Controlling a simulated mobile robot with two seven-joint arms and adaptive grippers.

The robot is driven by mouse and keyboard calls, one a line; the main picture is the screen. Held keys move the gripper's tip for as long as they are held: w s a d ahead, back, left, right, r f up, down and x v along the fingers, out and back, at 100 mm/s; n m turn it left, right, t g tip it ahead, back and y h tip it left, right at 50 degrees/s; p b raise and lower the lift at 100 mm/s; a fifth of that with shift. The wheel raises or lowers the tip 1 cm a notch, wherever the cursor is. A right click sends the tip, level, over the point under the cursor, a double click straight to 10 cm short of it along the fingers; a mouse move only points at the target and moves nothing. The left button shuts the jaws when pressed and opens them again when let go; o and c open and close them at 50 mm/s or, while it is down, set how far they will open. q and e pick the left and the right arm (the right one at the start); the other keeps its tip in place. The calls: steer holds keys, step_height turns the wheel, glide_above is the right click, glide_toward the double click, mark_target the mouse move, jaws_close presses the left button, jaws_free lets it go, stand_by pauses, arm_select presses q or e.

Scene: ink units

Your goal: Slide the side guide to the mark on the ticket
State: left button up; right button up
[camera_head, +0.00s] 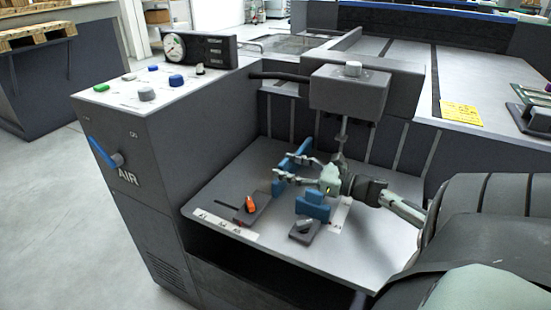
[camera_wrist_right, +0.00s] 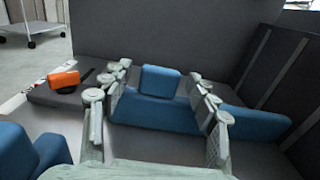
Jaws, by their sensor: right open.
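A long blue bar (camera_head: 284,164) with a raised tab, which looks like the side guide, stands on the grey shelf; it also shows in the right wrist view, its tab (camera_wrist_right: 160,80) between my fingers. My right gripper (camera_head: 289,167) is open around the tab, with a gap on both sides in the wrist view (camera_wrist_right: 160,93). An orange lever (camera_head: 250,204) sits on a dark block left of the bar. A printed scale (camera_head: 225,226) runs along the front edge; its marks are too small to read surely. A yellow ticket (camera_head: 461,113) lies on the machine top. My left gripper is not in view.
A second blue block (camera_head: 313,203) stands close in front of my right gripper, beside a dark base with a knob (camera_head: 304,227). A grey box (camera_head: 350,92) on a post hangs over the shelf. The control panel (camera_head: 160,85) rises at left. The shelf's back left is clear.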

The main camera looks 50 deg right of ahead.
steer(key=v, duration=0.7)
steer(key=shift+s+d, duration=0.1)
steer(key=shift+s, duration=0.1)
